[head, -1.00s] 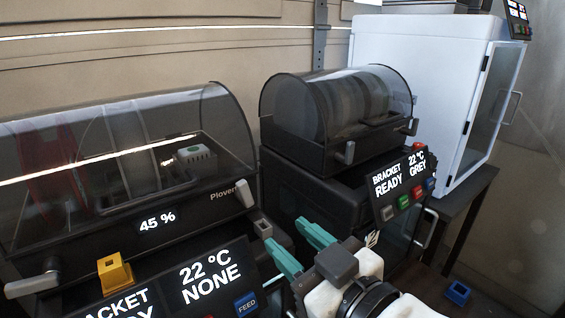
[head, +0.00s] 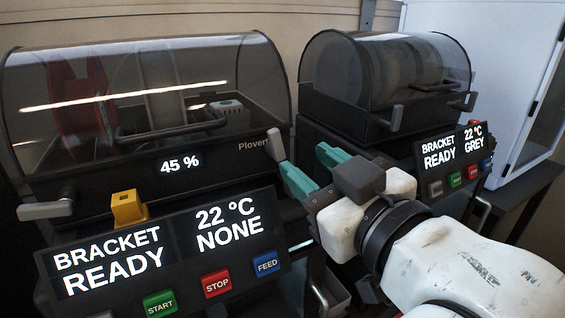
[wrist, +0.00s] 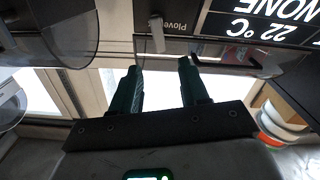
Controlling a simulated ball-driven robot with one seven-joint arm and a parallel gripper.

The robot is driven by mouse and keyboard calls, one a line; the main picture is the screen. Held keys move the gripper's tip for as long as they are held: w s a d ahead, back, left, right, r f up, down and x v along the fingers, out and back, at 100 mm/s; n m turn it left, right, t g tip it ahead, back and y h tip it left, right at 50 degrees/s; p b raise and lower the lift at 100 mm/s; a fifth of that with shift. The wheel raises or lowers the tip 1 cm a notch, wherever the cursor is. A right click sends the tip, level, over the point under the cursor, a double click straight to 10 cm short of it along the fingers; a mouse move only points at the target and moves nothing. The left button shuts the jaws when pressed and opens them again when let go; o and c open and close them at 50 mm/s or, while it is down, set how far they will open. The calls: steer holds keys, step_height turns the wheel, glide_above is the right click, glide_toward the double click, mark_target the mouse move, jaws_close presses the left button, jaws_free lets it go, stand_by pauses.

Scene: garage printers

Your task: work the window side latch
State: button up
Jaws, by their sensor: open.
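The near printer's smoky-lidded box, marked Plover (head: 252,146), has two grey latches on its front. The right latch (head: 276,146) hangs roughly upright; the left latch (head: 48,209) lies sideways, pointing left. The head view does not show which side faces a window. My gripper (head: 304,164) has teal fingers, spread and empty. It is just right of the right latch, with its left finger close to it; contact cannot be told. In the wrist view my gripper (wrist: 159,70) points toward a latch (wrist: 157,32) by the Plover label, a gap between them.
A yellow block (head: 127,208) sits above the near printer's panel (head: 168,258), which reads BRACKET READY, 22 °C, NONE. A second printer (head: 385,85) with a domed lid stands close on the right. A white cabinet (head: 510,80) is behind it. Bright panes (wrist: 35,90) show in the wrist view.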

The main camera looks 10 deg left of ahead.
mark_target(276, 138)
steer(key=p+x, duration=0.2)
steer(key=x, duration=0.6)
steer(key=shift+a, duration=0.1)
steer(key=shift+c, duration=0.4)
jaws_close()
